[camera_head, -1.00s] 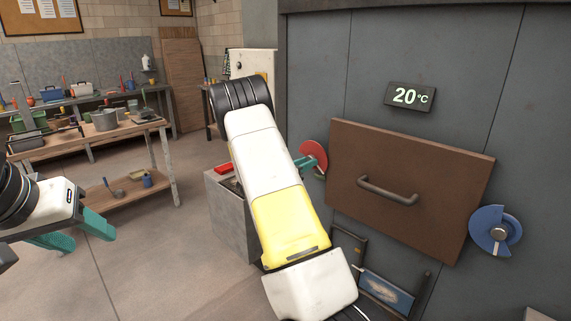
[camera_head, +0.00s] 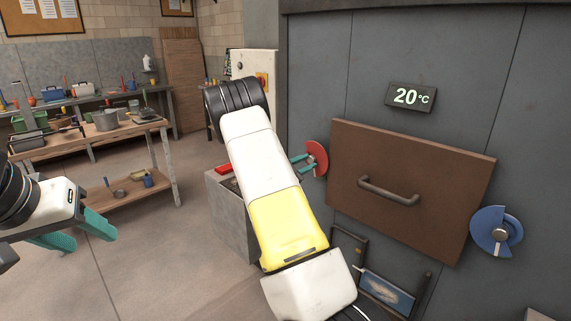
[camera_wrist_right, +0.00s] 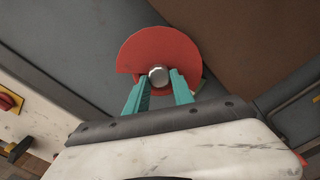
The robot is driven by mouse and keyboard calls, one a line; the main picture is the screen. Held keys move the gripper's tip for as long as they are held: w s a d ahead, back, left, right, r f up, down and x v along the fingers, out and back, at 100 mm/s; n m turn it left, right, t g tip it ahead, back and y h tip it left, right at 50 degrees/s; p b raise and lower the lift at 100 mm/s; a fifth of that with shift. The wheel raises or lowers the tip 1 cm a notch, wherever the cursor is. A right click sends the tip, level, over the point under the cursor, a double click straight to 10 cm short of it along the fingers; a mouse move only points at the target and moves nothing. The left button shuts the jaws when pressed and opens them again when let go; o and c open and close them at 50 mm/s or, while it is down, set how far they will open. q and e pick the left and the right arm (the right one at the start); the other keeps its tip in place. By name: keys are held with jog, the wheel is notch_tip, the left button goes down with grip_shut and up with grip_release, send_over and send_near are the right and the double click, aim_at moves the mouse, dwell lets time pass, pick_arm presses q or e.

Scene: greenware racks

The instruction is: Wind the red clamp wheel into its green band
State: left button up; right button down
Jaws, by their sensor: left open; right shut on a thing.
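The red clamp wheel (camera_head: 319,154) is at the left edge of the brown door panel (camera_head: 420,165). In the right wrist view the wheel (camera_wrist_right: 150,48) is a flat red disc with a round metal hub (camera_wrist_right: 158,75) and a cut-out on its lower side. My right gripper (camera_wrist_right: 158,88) is shut on the wheel, its teal fingers on either side of the hub. In the head view this gripper (camera_head: 302,162) is partly hidden behind my right arm. My left gripper (camera_head: 78,233) is open and empty at the far left.
A blue wheel (camera_head: 490,228) is at the door's right edge. The door has a bar handle (camera_head: 390,190); a display (camera_head: 410,97) above reads 20°C. A grey block (camera_head: 232,220) stands behind my right arm. A workbench (camera_head: 95,135) is at left, with open floor before it.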

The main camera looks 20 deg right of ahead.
dwell(0.3)
jog(key=shift+f, duration=0.1)
jog(key=c, duration=1.1)
grip_release()
jog(key=shift+v, duration=3.95)
